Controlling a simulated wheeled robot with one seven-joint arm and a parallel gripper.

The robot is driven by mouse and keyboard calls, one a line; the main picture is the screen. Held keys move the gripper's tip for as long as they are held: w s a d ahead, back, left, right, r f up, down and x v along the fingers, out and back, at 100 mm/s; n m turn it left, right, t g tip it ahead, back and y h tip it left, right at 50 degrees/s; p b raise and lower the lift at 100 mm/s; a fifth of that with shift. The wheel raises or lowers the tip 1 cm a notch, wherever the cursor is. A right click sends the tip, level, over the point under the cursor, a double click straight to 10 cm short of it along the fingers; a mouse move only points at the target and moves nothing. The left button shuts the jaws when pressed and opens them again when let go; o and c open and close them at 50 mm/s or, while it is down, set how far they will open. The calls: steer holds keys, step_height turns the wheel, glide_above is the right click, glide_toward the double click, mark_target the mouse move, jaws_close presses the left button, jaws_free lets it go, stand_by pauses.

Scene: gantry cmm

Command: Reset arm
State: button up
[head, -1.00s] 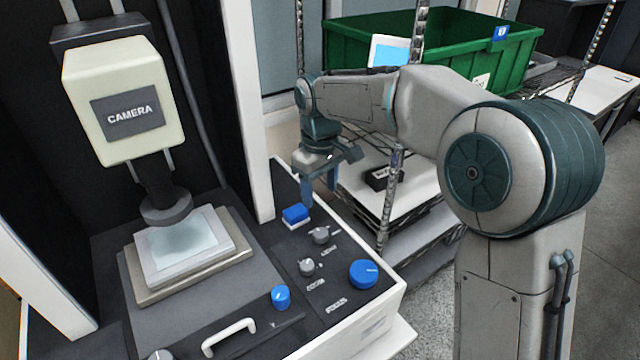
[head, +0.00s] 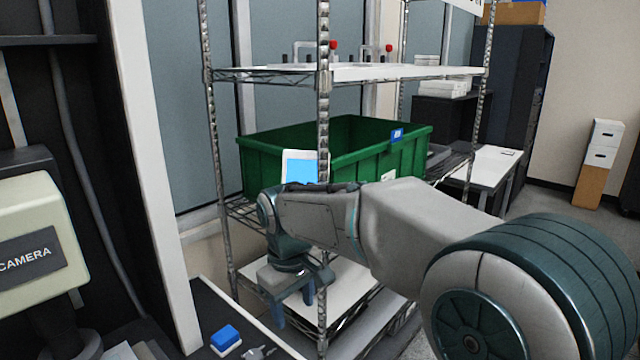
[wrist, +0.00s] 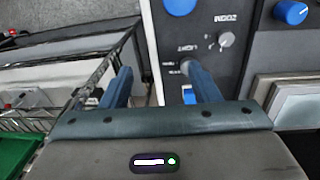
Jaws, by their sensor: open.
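My gripper (head: 295,305) hangs downward at the end of my folded arm, in front of the wire shelf and to the right of the machine's control panel in the head view. Its two blue fingers are apart with nothing between them. In the wrist view, my gripper (wrist: 160,85) also shows spread fingers over the edge of the control panel (wrist: 228,75). A blue block-like control (head: 226,340) on the panel lies left of and below the gripper in the head view.
A wire shelf (head: 222,75) stands close behind my arm. It carries a green bin (head: 290,155); a small screen (head: 300,168) shows in front of the bin. The camera unit (head: 35,250) is at the left.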

steer(key=s+d+f+m+t, duration=0.2)
steer(key=s+d+m, duration=0.7)
steer(key=s+d, duration=0.8)
steer(key=d+f, duration=0.1)
steer(key=d, duration=0.2)
steer(key=shift+s+d+f, duration=0.15)
steer(key=shift+d+f, duration=0.2)
steer(key=c, duration=0.4)
steer(key=shift+a, duration=0.2)
steer(key=shift+c, duration=0.2)
